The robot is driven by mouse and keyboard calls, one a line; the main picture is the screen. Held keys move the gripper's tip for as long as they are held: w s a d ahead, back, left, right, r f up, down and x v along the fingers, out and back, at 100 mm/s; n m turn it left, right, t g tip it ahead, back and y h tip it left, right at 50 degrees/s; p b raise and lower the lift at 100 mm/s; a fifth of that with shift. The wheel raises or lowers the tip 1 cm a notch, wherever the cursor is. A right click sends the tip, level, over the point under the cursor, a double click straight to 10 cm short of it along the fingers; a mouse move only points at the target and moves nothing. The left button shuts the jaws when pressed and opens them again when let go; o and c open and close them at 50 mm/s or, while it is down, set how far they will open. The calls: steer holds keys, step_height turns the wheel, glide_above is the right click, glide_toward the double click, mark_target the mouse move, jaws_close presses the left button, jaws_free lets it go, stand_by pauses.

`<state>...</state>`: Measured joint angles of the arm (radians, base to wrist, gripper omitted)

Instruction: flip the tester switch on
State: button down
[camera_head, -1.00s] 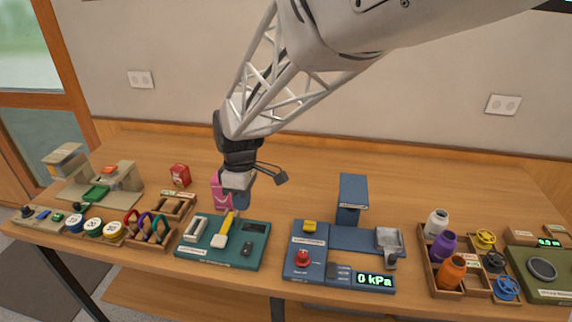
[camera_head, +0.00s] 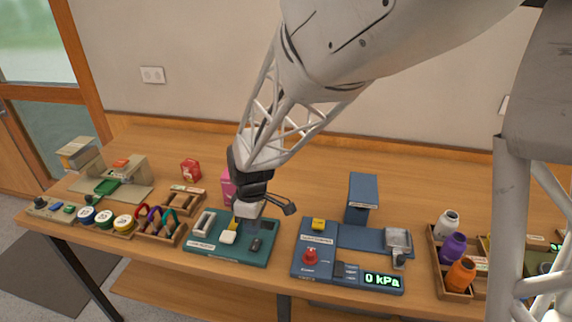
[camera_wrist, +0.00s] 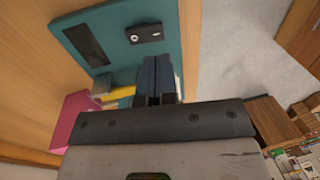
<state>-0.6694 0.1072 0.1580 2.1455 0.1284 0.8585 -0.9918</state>
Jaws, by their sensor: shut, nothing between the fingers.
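A teal tester board (camera_head: 209,253) lies on the table in the head view, and also fills the upper middle of the wrist view (camera_wrist: 105,22). On it is a small black switch block (camera_head: 255,245); in the wrist view (camera_wrist: 143,33) it carries a pale round mark at one end. Its on or off position cannot be told. The board also has a dark window (camera_wrist: 85,42) and a yellow piece (camera_wrist: 117,93) with a white block (camera_head: 228,237). My gripper (camera_wrist: 158,78) is shut and empty, pointing down over the board, apart from the switch in the wrist view.
A blue panel (camera_head: 310,270) with a red knob and a 0 kPa display stands right of the board. A wooden tray (camera_head: 170,239) of coloured rings is to the left. A pink box (camera_head: 228,187) stands behind. A bottle crate (camera_head: 437,268) is further right.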

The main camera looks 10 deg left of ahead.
mark_target(255, 245)
steer(key=shift+s+f, duration=0.2)
steer(key=shift+f, duration=1.15)
steer(key=shift+s+f, duration=0.2)
steer(key=shift+f, duration=1.1)
steer(key=shift+f, duration=0.1)
steer(key=shift+f+t, duration=0.1)
steer(key=shift+t, duration=0.2)
steer(key=shift+s, duration=0.1)
steer(key=shift+w, duration=0.25)
steer(key=shift+w+r, duration=0.3)
steer(key=shift+w, duration=0.15)
steer(key=shift+r, duration=0.15)
